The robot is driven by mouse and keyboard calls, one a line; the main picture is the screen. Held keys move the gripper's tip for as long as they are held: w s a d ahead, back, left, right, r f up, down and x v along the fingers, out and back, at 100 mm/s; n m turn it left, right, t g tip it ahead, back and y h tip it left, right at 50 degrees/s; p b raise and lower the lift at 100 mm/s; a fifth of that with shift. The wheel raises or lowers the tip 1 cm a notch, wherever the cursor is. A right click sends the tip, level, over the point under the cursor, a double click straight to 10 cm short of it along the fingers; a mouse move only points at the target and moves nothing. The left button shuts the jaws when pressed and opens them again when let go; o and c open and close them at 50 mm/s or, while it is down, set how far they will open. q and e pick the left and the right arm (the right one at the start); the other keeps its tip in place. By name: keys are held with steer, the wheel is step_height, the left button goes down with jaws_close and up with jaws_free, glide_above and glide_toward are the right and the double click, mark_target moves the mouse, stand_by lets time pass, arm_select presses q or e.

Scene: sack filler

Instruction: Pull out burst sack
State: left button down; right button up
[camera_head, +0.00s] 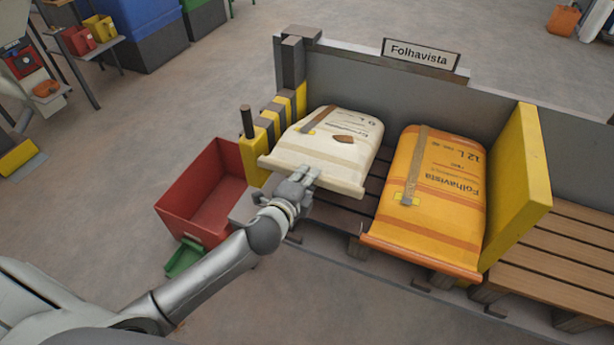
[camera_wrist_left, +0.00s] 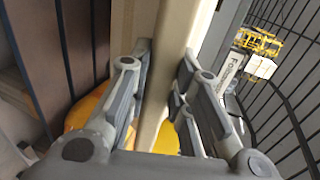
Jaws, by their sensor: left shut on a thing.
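The cream sack (camera_head: 350,160) lies on the dark slatted pallet, with a brown tear-like patch (camera_head: 344,139) on its top and a tan strip near its far left. My left gripper (camera_head: 307,178) is at the sack's near edge, shut on that edge. In the left wrist view, the cream edge (camera_wrist_left: 168,75) runs between the two fingers of the left gripper (camera_wrist_left: 165,68). An orange Folhavista sack (camera_head: 440,190) lies to the right of the cream sack, with a gap between them. My right gripper is in neither view.
A red bin (camera_head: 215,195) stands on the floor left of the pallet. A yellow post with a dark handle (camera_head: 248,122) stands by the cream sack's left side. A yellow panel (camera_head: 522,180) stands right of the orange sack.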

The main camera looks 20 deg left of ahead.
arm_select(q)
steer(key=w+r+g+p, duration=0.3)
steer(key=r+g+p, duration=0.4)
steer(key=r+p, duration=0.7)
steer(key=w+r+g+p, duration=0.4)
steer(key=r+g+p, duration=0.3)
steer(key=r+p, duration=0.6)
steer(key=shift+w+d+r+y+p, duration=0.15)
steer(key=shift+r+y+p, duration=0.2)
steer(key=shift+r, duration=0.65)
steer(key=shift+g, duration=0.3)
steer(key=shift+r, duration=0.1)
steer(key=shift+r, duration=2.7)
